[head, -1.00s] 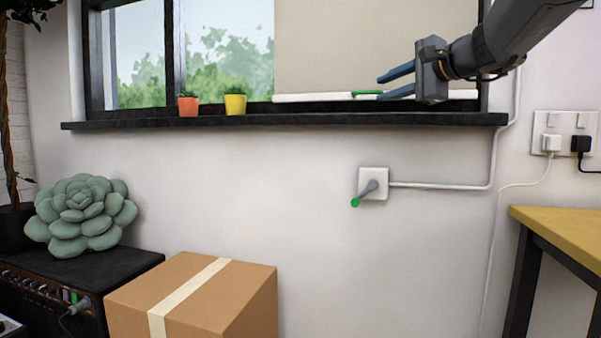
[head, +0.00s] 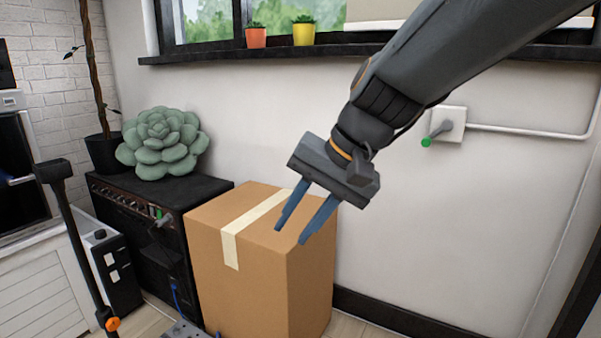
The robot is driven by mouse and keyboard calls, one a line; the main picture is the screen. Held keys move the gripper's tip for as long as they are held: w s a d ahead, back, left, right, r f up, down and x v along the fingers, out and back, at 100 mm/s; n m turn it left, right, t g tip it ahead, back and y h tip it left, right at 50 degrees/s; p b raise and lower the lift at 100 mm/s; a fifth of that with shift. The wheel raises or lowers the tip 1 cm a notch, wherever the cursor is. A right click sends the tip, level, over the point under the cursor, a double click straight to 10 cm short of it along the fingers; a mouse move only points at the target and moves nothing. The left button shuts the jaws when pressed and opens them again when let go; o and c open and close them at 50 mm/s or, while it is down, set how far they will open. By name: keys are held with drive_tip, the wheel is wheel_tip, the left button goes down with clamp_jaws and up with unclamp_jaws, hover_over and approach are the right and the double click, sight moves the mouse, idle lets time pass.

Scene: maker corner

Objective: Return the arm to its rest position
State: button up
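My gripper (head: 291,235) is in the middle of the head view, at the end of my dark arm, which reaches in from the upper right. Its two blue fingers point down and to the left. They are apart, with nothing between them. In the picture the fingers overlap the top and front of a taped cardboard box (head: 262,273); I cannot tell how far they are from it. A wall switch with a grey lever and green tip (head: 436,128) is to the right of my gripper, its lever pointing down and left.
A black amplifier (head: 165,215) with a green succulent cushion (head: 163,143) on it stands left of the box. An orange pot (head: 256,37) and a yellow pot (head: 303,33) stand on the dark windowsill (head: 205,55).

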drive_tip(key=s+f+n+g+h, duration=0.1)
drive_tip(key=s+f+n+h, duration=0.1)
drive_tip(key=s+f+n, duration=0.5)
drive_tip(key=s+f+n+g+h, duration=0.15)
drive_tip(key=s+f, duration=0.25)
drive_tip(key=s, duration=0.6)
drive_tip(key=d+r+m+h+p, duration=0.1)
drive_tip(key=d+r+m+p, duration=0.2)
drive_tip(key=d+r+p, duration=0.7)
drive_tip(key=d+r+m+h+p, duration=0.1)
drive_tip(key=d+r+m+p, duration=0.2)
drive_tip(key=d+r+p, duration=0.6)
drive_tip(key=shift+d+r+p, duration=0.4)
drive_tip(key=shift+r+p, duration=2.95)
drive_tip(key=shift+p, duration=3.95)
